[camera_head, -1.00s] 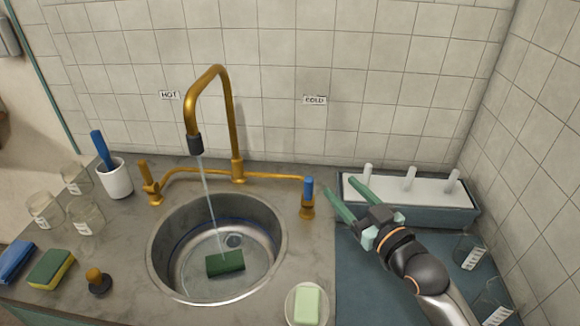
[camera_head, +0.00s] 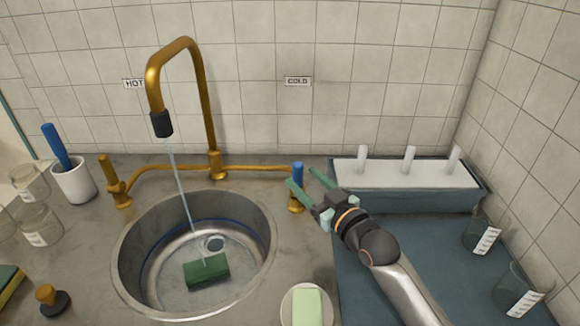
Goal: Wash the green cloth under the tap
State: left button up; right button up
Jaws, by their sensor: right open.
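The green cloth (camera_head: 207,270) lies as a folded block in the round metal sink (camera_head: 128,268), in front of the drain. The brass tap (camera_head: 180,45) has a dark nozzle, and a thin stream of water (camera_head: 181,190) falls from it onto the cloth. The cold handle (camera_head: 297,187), with a blue top, stands right of the sink under the COLD label. The brass hot handle (camera_head: 115,185) stands on the left under the HOT label. My right gripper (camera_head: 306,181) is open and empty, its green fingers close to the cold handle; I cannot tell whether they touch. My left gripper is not in view.
A soap bar (camera_head: 308,306) on a dish sits at the front right of the sink. A rack with white pegs (camera_head: 400,200) stands behind the blue mat (camera_head: 440,292). Glass beakers (camera_head: 484,234) stand at right and left. A white cup (camera_head: 73,182) with a blue-handled tool stands left.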

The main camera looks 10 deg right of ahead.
jog(key=x, duration=0.6)
jog(key=shift+w+a, duration=0.1)
jog(key=shift+w, duration=0.25)
grip_shut()
dwell(1.1)
